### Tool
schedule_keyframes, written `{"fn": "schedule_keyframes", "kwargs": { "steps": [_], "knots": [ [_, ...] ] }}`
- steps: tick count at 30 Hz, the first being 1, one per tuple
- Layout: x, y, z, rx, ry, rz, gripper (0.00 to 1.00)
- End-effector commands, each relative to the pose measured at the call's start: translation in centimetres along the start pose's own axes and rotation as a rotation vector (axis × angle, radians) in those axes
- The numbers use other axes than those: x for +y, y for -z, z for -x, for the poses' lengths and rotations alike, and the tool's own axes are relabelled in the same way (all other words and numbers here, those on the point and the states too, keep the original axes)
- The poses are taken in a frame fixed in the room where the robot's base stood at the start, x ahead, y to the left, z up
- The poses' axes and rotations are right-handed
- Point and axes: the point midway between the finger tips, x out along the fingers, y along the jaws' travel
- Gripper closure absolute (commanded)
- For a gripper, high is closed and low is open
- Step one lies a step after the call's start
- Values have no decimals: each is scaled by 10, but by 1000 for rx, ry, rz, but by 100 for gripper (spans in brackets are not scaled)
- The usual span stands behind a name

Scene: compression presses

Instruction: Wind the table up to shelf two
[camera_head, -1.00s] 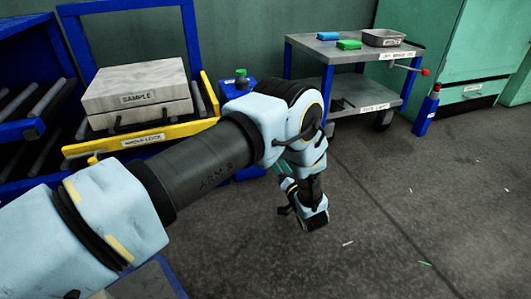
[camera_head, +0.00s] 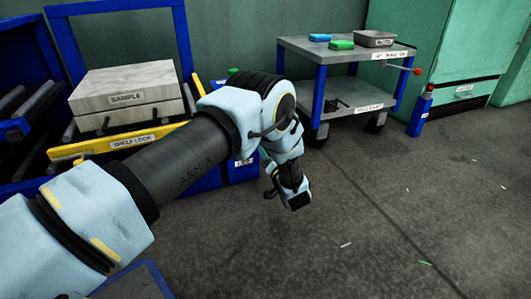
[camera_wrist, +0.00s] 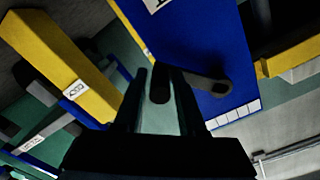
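In the wrist view, a dark crank (camera_wrist: 208,83) sticks out from a blue panel (camera_wrist: 195,40). Its rounded dark end (camera_wrist: 160,86) appears between my gripper's two fingers (camera_wrist: 160,78), with gaps at both sides. My gripper is open; I cannot tell whether it touches the crank. In the head view the fingers are hidden; my wrist is beside a low blue unit (camera_head: 243,172). To its left, a yellow-edged shelf (camera_head: 80,150), its label seemingly reading "SHELF LOCK", carries a grey block marked SAMPLE (camera_head: 125,90). Which part is the table is unclear.
A red-tipped lever (camera_head: 405,70) projects right. The floor at right is mostly clear.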

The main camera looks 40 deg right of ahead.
Motion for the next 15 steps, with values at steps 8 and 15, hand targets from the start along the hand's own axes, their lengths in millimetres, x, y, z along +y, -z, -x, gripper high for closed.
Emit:
{"fn": "schedule_keyframes", "kwargs": {
  "steps": [8,15],
  "knots": [
    [0,0,0,0,0,0,92],
    [0,0,0,0,0,0,100]
  ]
}}
